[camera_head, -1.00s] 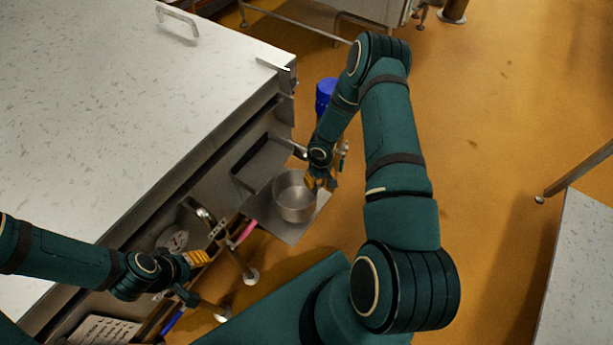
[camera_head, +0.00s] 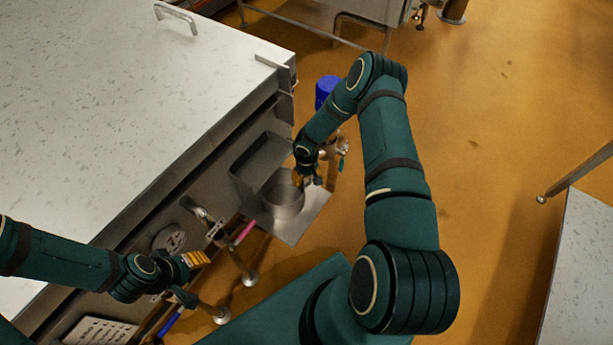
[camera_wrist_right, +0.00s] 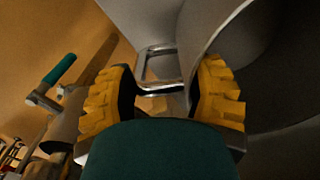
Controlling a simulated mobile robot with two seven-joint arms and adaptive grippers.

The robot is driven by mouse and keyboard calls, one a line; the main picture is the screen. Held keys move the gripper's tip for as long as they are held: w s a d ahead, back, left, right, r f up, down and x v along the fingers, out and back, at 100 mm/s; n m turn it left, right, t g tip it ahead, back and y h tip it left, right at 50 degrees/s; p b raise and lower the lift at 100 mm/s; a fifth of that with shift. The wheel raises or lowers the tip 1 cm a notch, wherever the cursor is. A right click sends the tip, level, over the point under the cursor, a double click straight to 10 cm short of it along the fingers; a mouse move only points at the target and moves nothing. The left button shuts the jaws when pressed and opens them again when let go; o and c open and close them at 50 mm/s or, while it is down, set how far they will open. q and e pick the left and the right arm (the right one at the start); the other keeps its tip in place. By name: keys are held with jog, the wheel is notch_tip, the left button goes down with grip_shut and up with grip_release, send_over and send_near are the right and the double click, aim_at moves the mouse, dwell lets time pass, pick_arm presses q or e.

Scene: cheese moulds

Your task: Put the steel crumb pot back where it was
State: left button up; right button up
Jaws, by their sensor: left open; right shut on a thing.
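The steel crumb pot (camera_head: 284,201) is a round, open metal pot at the steel shelf on the table's side. My right gripper (camera_head: 307,182) is at the pot's right edge and shut on it. In the right wrist view, the pot's curved wall (camera_wrist_right: 225,35) is beside the yellow-padded fingers of the right gripper (camera_wrist_right: 165,98); a steel loop shows between them. The pot looks upright over the shelf's flat plate (camera_head: 309,222); I cannot tell whether it touches it. My left gripper (camera_head: 188,278) is open and empty at the lower left.
The speckled white table (camera_head: 130,110) fills the left, with a pipe fitting and a pink-handled tool on its side. A blue-topped object (camera_head: 326,90) stands behind my right gripper.

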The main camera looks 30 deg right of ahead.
jog(key=o, duration=1.3)
notch_tip(320, 180, up, 12)
jog(key=p, duration=0.3)
jog(key=s+a+r+y, duration=0.2)
jog(key=s+a, duration=0.2)
jog(key=a, duration=0.5)
jog(key=s+a+r+y, duration=0.2)
jog(key=s+a, duration=0.2)
jog(key=a, duration=0.5)
jog(key=shift+m+t, duration=0.7)
jog(key=shift+m, duration=0.1)
jog(key=s+a+r, duration=0.1)
jog(key=s, duration=0.1)
jog(key=s+a+r, duration=0.1)
jog(key=s+a, duration=0.1)
jog(key=s, duration=0.1)
jog(key=s+a+r, duration=0.1)
jog(key=s, duration=0.2)
jog(key=shift+a+r, duration=0.15)
jog(key=shift+a, duration=0.2)
